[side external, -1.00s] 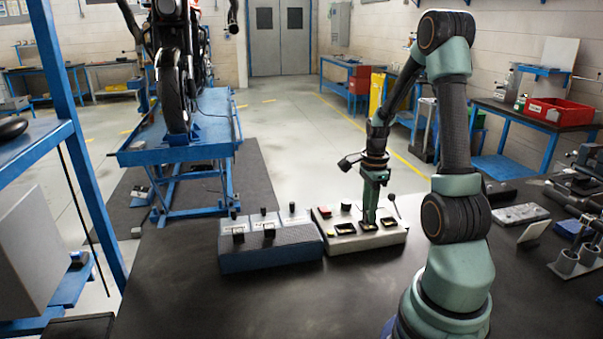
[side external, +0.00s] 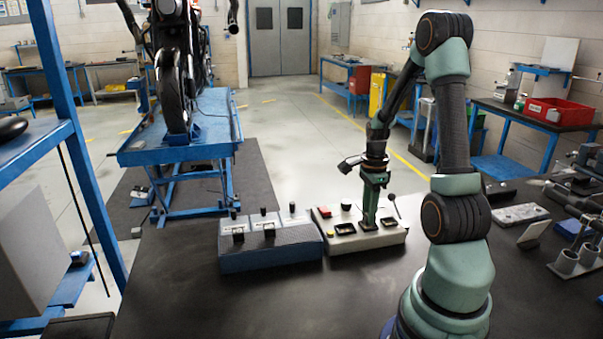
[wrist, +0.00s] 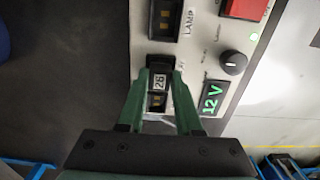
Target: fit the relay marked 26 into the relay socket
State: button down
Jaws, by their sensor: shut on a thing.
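My gripper (side external: 369,224) points down at the light-topped test panel (side external: 352,242). In the wrist view my gripper (wrist: 161,78) is shut on a black relay (wrist: 159,66). Its white label looks like 26 or 28; the last digit is hard to read. Part of a dark socket opening with gold contacts (wrist: 157,101) shows between the fingers, beside the relay. The relay is low over the panel; I cannot tell whether it touches or sits in that opening. In the side view, my fingers hide the relay.
The panel carries a socket marked LAMP (wrist: 165,18), a black knob (wrist: 232,63), a 12 V display (wrist: 212,97) and a red button (wrist: 245,9). A blue block (side external: 270,254) with black relays (side external: 238,233) stands left of it. The bench in front is clear.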

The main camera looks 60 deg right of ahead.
dwell(0.3)
jog(key=c, duration=0.5)
grip_release()
jog(key=shift+r, duration=0.1)
jog(key=shift+r, duration=3.45)
jog(key=w+a+r+n+t, duration=0.2)
jog(key=a+r+n, duration=0.1)
jog(key=a+n, duration=0.6)
jog(key=w+a+r+n+t, duration=0.1)
jog(key=a+r+n, duration=0.3)
jog(key=a+n, duration=0.5)
jog(key=w+a+r+n+t, duration=0.2)
jog(key=w+a+r+n, duration=0.1)
jog(key=a+n, duration=0.6)
jog(key=shift+a+r+t, duration=0.3)
jog(key=shift+a+r, duration=0.2)
jog(key=shift+a, duration=0.2)
